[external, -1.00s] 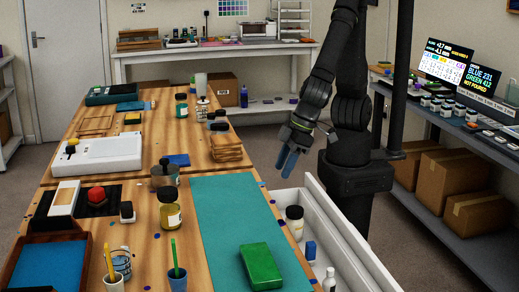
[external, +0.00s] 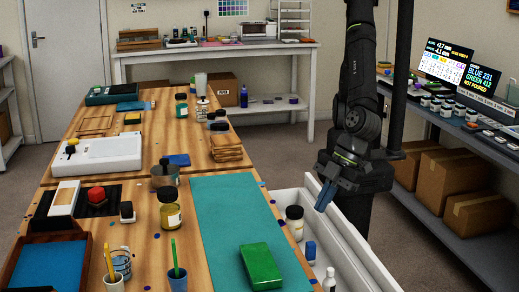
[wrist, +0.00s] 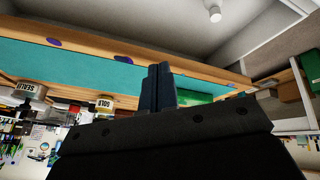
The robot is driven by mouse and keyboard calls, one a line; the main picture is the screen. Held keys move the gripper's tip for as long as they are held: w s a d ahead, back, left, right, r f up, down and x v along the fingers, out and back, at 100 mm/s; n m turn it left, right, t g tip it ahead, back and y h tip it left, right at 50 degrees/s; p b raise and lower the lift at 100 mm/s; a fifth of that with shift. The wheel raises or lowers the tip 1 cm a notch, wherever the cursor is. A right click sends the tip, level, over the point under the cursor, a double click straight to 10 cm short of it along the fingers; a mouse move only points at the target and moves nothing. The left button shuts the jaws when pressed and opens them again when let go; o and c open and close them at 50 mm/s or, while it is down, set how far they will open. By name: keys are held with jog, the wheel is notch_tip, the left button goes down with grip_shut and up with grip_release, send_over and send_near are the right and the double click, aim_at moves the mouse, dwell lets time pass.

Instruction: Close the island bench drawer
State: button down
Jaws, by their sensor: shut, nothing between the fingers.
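The island bench drawer (external: 348,240) is a white open-topped box that stands out from the right side of the wooden island bench. My gripper (external: 322,203) has blue fingers held together, empty, pointing down over the drawer's far end. In the wrist view the shut fingers (wrist: 158,88) show in front of the bench edge (wrist: 200,68). I cannot tell whether the fingers touch the drawer.
The island bench carries a teal mat (external: 232,215) with a green block (external: 260,266), a yellow-labelled jar (external: 169,210) and several tools. Cardboard boxes (external: 478,220) sit under the right-hand bench. Grey floor (external: 440,265) lies open right of the drawer.

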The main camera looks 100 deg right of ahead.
aim_at(374, 254)
jog(key=s+a+f+n, duration=0.1)
jog(key=s+a, duration=0.2)
jog(key=s+a+f+n+y, duration=0.1)
jog(key=s+a+n, duration=0.1)
jog(key=s+a, duration=0.1)
jog(key=s+a+f+n, duration=0.2)
jog(key=s+a, duration=0.1)
jog(key=a, duration=0.1)
jog(key=shift+s+a+t+y, duration=0.3)
jog(key=shift+s+a+y, duration=0.05)
jog(key=shift+s+y, duration=0.05)
jog(key=s+a+f+n+y, duration=0.1)
jog(key=s+a+f+n, duration=0.15)
jog(key=s, duration=0.35)
jog(key=s+a+f+n+y, duration=0.1)
jog(key=s+a+f+n, duration=0.1)
jog(key=s+a, duration=0.3)
jog(key=w+a+f, duration=0.3)
jog(key=w+f, duration=0.4)
jog(key=w, duration=0.1)
jog(key=shift+f, duration=0.3)
jog(key=w, duration=1.3)
jog(key=shift+w, duration=0.4)
